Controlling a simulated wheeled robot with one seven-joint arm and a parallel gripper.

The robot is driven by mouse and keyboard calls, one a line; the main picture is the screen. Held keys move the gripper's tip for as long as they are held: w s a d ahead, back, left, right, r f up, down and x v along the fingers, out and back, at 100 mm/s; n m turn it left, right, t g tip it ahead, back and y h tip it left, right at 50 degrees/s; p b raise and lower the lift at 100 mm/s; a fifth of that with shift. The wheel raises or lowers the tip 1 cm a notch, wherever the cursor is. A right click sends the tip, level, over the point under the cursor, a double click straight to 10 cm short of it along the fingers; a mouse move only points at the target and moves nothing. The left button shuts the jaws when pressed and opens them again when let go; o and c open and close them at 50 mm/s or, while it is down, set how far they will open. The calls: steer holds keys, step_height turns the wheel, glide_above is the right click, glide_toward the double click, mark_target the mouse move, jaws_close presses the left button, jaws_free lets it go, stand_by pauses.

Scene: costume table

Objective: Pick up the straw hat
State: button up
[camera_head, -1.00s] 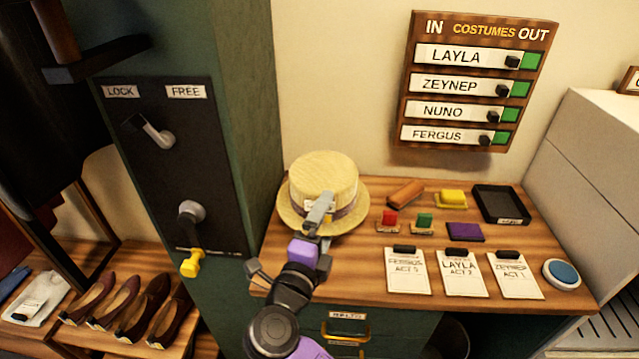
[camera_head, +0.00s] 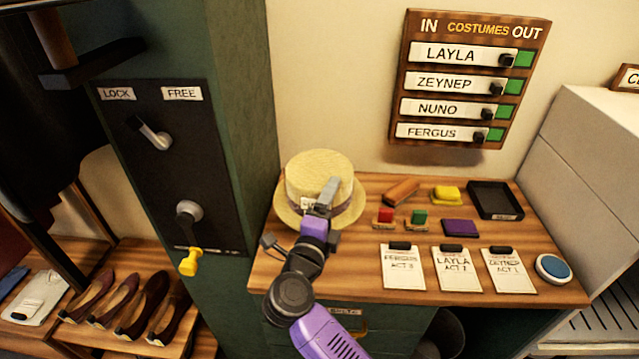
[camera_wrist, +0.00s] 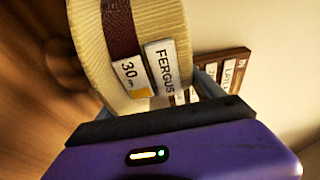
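The straw hat (camera_head: 320,168) is pale yellow with a flat crown and a dark band. It rests brim down at the table's back left. My gripper (camera_head: 326,196) is at the front of the hat, its grey finger over the brim and against or close to the crown. In the wrist view, the hat (camera_wrist: 150,25) fills the upper middle, with "30 cm" and "FERGUS" tags on its band. A grey finger shows right of the crown; the other is mostly hidden. The fingers appear apart, and contact is unclear.
Stamps, a brown block, a yellow block, a purple pad (camera_head: 460,228) and a black tray (camera_head: 495,200) lie right of the hat. Several clipboards (camera_head: 403,270) and a blue button (camera_head: 553,268) line the front. A green cabinet (camera_head: 240,100) stands close on the left.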

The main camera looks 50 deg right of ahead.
steer(key=shift+c, duration=1.4)
steer(key=shift+r, duration=0.1)
steer(key=h+b, duration=0.1)
steer(key=b, duration=0.1)
steer(key=a+m+h+b, duration=0.1)
steer(key=h+b, duration=0.1)
steer(key=s+t+h+b, duration=0.1)
steer(key=h+b, duration=0.1)
steer(key=shift+s+a+r+m+b, duration=0.1)
steer(key=shift+a+r+m+b, duration=0.1)
steer(key=shift+a+m+b, duration=0.15)
step_height(320, 180, up, 6)
steer(key=s+a, duration=0.2)
steer(key=s+a+r+n+g+y, duration=0.1)
steer(key=s+a+y, duration=0.4)
steer(key=s+a, duration=0.7)
steer(key=a, duration=0.4)
steer(key=shift+s+a+r+n, duration=0.35)
steer(key=shift+s+a+r, duration=0.05)
